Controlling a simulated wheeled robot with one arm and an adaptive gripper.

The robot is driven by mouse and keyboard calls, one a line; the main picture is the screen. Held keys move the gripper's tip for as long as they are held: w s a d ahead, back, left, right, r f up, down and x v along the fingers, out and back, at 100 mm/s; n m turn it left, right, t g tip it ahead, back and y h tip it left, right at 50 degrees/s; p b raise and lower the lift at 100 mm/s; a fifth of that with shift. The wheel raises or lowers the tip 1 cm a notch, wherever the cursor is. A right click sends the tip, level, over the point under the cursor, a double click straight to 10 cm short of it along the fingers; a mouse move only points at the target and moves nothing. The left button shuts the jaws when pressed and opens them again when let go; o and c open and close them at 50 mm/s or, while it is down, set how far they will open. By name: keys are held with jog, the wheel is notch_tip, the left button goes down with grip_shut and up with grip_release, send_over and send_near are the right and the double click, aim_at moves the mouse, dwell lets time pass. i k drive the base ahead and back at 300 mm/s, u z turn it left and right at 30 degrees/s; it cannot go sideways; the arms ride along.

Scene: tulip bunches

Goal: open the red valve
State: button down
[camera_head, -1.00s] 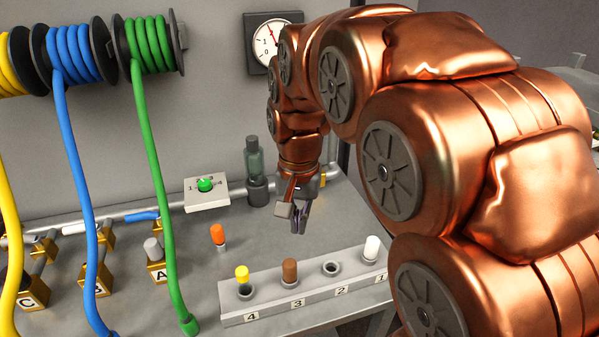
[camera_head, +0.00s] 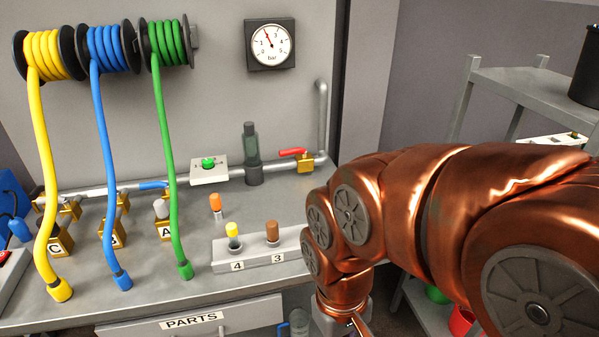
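The red valve is on the pipe along the back of the bench, with a red lever handle (camera_head: 292,152) over a brass body (camera_head: 305,163). The lever points left, roughly along the pipe. My gripper (camera_head: 345,320) is at the bottom edge of the view, in front of the bench and well below and nearer than the valve. Its fingertips are cut off or hidden, so its opening cannot be told. Nothing touches the valve.
A block (camera_head: 248,259) numbered 4 and 3 holds plugs; my arm hides its right end. A dark green cylinder (camera_head: 250,145) and a green-button box (camera_head: 209,169) stand left of the valve. Hoses hang at left. A gauge (camera_head: 270,44) is above. A shelf (camera_head: 520,85) stands at right.

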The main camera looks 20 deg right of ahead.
aim_at(286, 152)
jog(key=z, duration=0.05)
jog(key=k, duration=0.65)
jog(key=u, duration=0.9)
jog(key=i, duration=1.3)
jog(key=z, duration=0.55)
